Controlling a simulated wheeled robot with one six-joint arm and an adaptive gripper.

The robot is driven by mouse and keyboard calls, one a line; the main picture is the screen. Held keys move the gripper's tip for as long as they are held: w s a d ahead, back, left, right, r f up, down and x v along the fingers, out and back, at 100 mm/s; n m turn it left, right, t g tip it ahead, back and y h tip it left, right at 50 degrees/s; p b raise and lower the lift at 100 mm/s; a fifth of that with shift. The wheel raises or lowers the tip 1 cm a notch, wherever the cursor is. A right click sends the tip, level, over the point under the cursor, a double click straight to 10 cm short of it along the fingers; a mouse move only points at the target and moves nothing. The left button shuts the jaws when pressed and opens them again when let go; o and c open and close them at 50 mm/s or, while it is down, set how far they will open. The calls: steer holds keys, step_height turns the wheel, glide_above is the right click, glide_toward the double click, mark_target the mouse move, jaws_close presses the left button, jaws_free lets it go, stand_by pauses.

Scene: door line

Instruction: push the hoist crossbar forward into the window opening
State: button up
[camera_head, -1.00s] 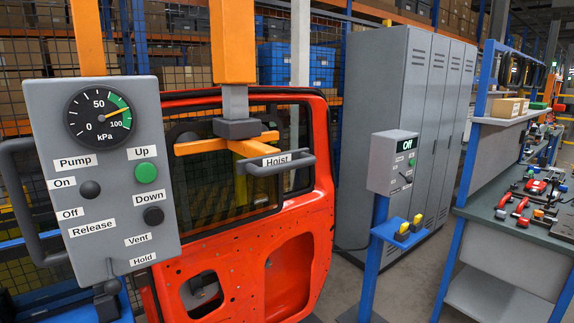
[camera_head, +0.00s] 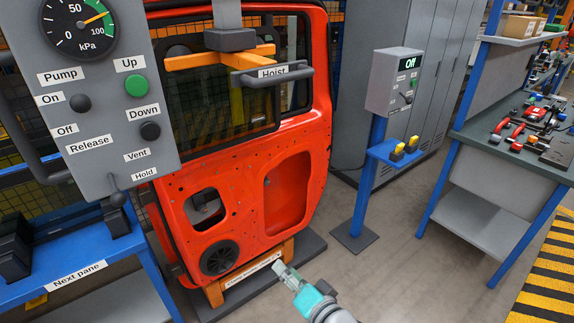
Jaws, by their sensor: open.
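The hoist crossbar (camera_head: 195,60) is an orange cross under a dark block, hanging in front of the window of a red door (camera_head: 240,190). A dark grey handle (camera_head: 277,77) labelled "Hoist" sticks out from it toward me on the right. The window opening (camera_head: 215,110) shows a dark pane with mesh behind it; I cannot tell the gap between crossbar and frame. My gripper (camera_head: 283,274) is low, in front of the door's bottom edge, pale with a teal part behind it. It is open, empty and well below the handle, touching nothing that I can see.
A blue post with a grey box reading "Off" (camera_head: 398,80) stands right.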

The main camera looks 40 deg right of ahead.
steer(key=w+d+r+m, duration=0.2)
steer(key=w+d+r, duration=0.2)
steer(key=w+r, duration=0.4)
steer(key=m+y, duration=0.1)
steer(key=m, duration=0.3)
glide_toward(290, 77)
steer(key=x, duration=1.1)
jaws_close()
